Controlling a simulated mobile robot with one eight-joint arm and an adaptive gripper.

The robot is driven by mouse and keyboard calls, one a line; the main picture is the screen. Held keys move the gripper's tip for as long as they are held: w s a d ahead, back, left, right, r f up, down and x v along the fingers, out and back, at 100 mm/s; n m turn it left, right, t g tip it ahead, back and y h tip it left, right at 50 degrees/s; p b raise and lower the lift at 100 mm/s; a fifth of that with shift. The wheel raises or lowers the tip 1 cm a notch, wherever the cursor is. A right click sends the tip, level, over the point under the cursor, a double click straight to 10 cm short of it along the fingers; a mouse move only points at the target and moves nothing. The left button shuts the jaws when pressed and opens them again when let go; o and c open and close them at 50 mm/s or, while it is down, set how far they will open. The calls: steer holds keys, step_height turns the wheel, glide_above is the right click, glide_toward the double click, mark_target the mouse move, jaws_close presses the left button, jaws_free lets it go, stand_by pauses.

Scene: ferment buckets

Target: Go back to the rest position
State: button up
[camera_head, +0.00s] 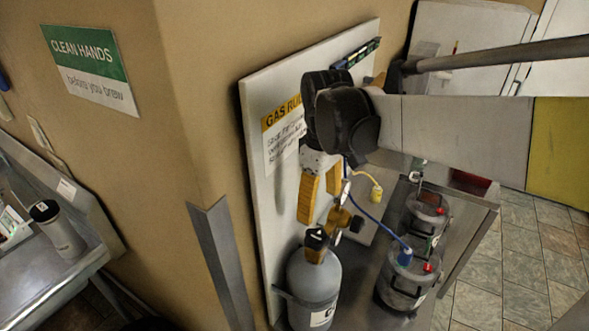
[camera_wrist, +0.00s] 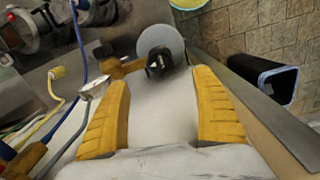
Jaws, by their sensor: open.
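My gripper (camera_head: 318,215) is in front of the white gas board, with its yellow fingers pointing down above the grey gas cylinder (camera_head: 312,282). In the wrist view my gripper (camera_wrist: 160,78) has its two yellow fingers wide apart with nothing held between them. The cylinder's rounded grey top and black valve cap (camera_wrist: 160,62) show beyond the fingertips. In the head view the black-capped valve and brass regulator (camera_head: 340,217) are close below the fingers; I cannot tell the exact gap.
Two clear lidded buckets (camera_head: 408,279) stand on the steel bench, with a blue hose (camera_head: 368,218) and yellow connector (camera_head: 376,194) nearby. The wall corner (camera_head: 222,265) is to the left. In the wrist view, a black bin (camera_wrist: 266,78) stands on the tiled floor.

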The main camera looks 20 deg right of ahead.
steer(key=s+f+m+t+b, duration=0.7)
steer(key=s+f+b, duration=0.3)
steer(key=f+b, duration=0.1)
steer(key=shift+s+f, duration=0.35)
steer(key=shift+f, duration=0.15)
stand_by(0.6)
